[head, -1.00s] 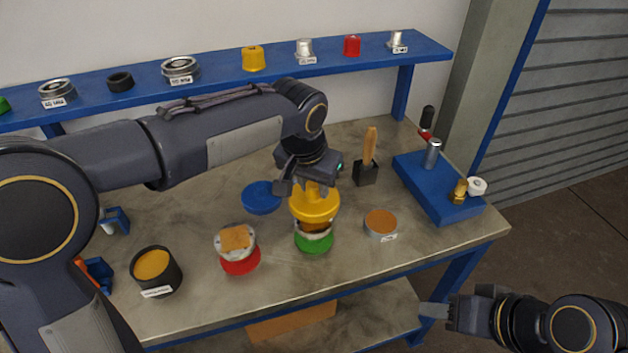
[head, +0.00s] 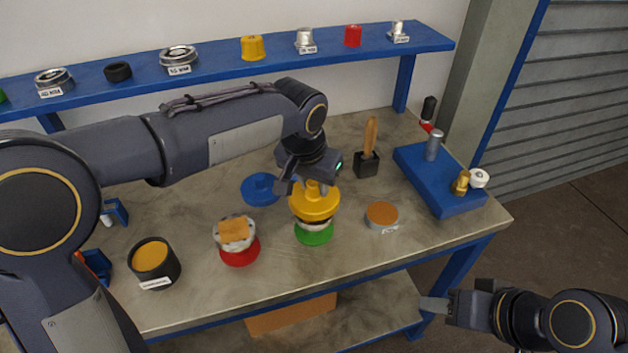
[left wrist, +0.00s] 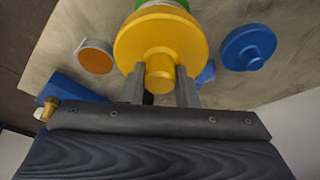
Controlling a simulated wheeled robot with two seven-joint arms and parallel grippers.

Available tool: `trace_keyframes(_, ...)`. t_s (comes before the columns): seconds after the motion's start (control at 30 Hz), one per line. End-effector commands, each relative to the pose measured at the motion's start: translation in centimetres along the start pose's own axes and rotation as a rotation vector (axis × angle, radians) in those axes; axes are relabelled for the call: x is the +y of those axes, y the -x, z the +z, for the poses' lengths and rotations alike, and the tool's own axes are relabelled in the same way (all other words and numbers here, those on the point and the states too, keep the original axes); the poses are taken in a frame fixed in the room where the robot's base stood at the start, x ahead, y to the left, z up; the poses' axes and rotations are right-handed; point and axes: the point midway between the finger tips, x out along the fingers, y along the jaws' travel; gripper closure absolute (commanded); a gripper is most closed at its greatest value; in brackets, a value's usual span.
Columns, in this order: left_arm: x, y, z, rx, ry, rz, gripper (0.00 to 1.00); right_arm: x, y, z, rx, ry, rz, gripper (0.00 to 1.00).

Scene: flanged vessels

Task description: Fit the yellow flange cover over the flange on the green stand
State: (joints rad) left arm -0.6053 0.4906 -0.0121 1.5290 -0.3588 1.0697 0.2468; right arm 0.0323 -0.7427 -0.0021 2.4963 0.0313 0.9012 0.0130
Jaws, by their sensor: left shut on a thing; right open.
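The yellow flange cover (head: 314,204) is a round cap with a knob on top. It is over the flange on the green stand (head: 314,234), and a pale strip of the flange (head: 316,225) shows below its rim. My left gripper (head: 303,186) is shut on the cover's knob from above. In the left wrist view the yellow cover (left wrist: 160,45) fills the space between the fingers, with a bit of green behind it. Whether the cover is fully seated cannot be told. My right gripper (head: 447,306) is at the lower right, off the table's front edge, and empty.
A red stand (head: 240,252) with a flange and tan pad on it is left of the green stand. A blue cover (head: 260,189) lies behind. A tan-topped tin (head: 382,216) is close on the right.

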Motion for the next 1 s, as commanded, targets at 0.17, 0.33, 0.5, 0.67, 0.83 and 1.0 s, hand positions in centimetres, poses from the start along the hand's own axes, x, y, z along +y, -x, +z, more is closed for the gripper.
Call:
trace_keyframes(0.17,0.0,0.0,0.0,0.000,0.000,0.000,0.95,0.0,0.0,0.0,0.000,0.000,0.000,0.53)
trace_keyframes(0.33,0.0,-0.3,0.1,0.000,0.000,0.000,0.95,0.1,-0.2,0.1,0.000,0.000,0.000,0.53)
trace_keyframes(0.5,0.0,-0.8,0.2,0.000,0.000,0.000,0.95,0.2,-0.5,0.3,0.000,0.000,0.000,0.53)
trace_keyframes(0.67,0.0,-1.2,0.3,-0.001,0.000,0.000,0.95,0.4,-0.8,0.4,0.000,0.000,0.000,0.53)
trace_keyframes(0.83,0.0,-1.7,0.5,-0.001,0.000,0.000,0.95,0.5,-1.1,0.6,0.000,0.000,0.000,0.53)
trace_keyframes(1.0,0.0,-2.2,0.6,-0.001,0.000,0.000,0.95,0.6,-1.4,0.7,0.000,0.000,0.000,0.53)
